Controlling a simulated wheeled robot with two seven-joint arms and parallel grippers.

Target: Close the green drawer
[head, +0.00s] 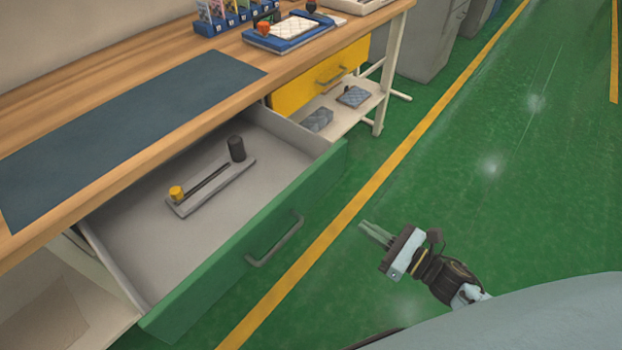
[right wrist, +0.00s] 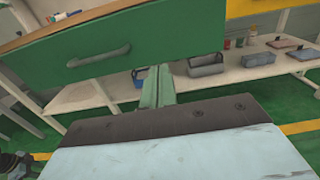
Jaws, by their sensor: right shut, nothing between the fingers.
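The green drawer (head: 250,245) is pulled out from under the wooden workbench, with its grey handle (head: 274,240) on the front. Inside it lies a grey fixture plate (head: 211,187) with a black knob and a yellow knob. In the right wrist view the drawer front (right wrist: 140,45) spans the upper part, with its handle (right wrist: 99,58) at the left. My right gripper (head: 374,233) is shut and empty, in front of the drawer, to the right of the handle and apart from it. In the right wrist view its fingers (right wrist: 157,88) point toward the drawer front. My left gripper is not in view.
A yellow drawer (head: 322,77) sits beyond the green one and looks closed. A lower shelf (head: 352,107) holds grey bins. The benchtop carries a dark mat (head: 130,130) and a blue tray (head: 285,43). The green floor (head: 480,180) to the right is clear.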

